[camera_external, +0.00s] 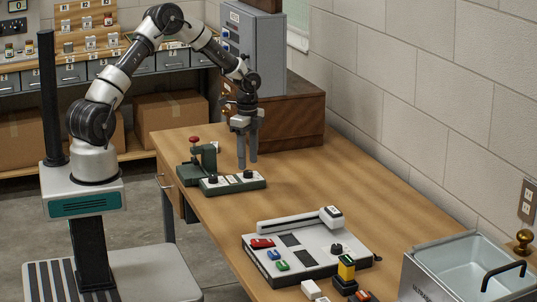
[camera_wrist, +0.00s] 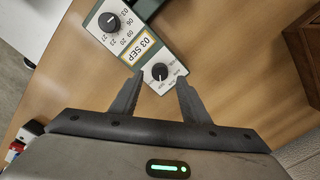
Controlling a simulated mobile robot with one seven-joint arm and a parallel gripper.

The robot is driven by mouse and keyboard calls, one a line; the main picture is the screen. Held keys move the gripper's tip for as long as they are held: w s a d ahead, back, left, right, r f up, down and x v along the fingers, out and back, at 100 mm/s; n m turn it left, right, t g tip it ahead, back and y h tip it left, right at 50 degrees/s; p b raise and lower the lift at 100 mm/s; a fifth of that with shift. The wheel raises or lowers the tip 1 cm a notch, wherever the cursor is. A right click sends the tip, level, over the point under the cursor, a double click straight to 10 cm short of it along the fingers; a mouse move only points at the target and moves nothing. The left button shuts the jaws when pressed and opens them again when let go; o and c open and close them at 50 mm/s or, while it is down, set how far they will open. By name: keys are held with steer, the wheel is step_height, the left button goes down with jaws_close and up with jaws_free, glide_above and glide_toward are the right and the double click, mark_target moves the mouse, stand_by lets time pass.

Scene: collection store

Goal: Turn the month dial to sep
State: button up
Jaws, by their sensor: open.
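The dater, a dark green block with a pale top plate (camera_external: 231,180), sits near the left edge of the wooden table. In the wrist view its yellow-framed label (camera_wrist: 141,48) reads "03 SEP". The black month dial (camera_wrist: 160,72) is at the block's near end, with small print around it; its white pointer mark faces roughly down in the picture, but the exact setting is too small to tell. The number dial (camera_wrist: 110,22) is at the other end. My gripper (camera_external: 247,165) is open, pointing down just above the month dial (camera_external: 248,174). In the wrist view its fingertips (camera_wrist: 160,78) lie either side of the dial.
A green press with a red knob (camera_external: 194,140) stands behind the dater. A wooden box (camera_external: 290,115) stands behind.

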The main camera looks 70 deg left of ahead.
step_height(320, 180, up, 14)
steer(key=p, duration=0.1)
stand_by(0.5)
step_height(320, 180, up, 10)
steer(key=f+n+p, duration=0.1)
steer(key=n+p, duration=0.1)
steer(key=p, duration=0.1)
glide_above(248, 171)
steer(key=s+d, duration=0.3)
steer(key=d, duration=0.2)
steer(key=s+d+r+n+t+y+p, duration=0.1)
steer(key=s+d+r+n+t+p, duration=0.2)
steer(key=s+d+r, duration=0.5)
steer(key=s+d+r+n+t+p, duration=0.1)
steer(key=s+d+r+n+p, duration=0.1)
steer(key=s+r, duration=0.2)
steer(key=s+d+r+n+t+h+p, duration=0.1)
steer(key=s+d+r+n, duration=0.2)
steer(key=s, duration=0.8)
steer(key=shift+s+r+n+t+p, duration=0.2)
steer(key=shift+r+n+t+p, duration=0.15)
steer(key=shift+r, duration=0.3)
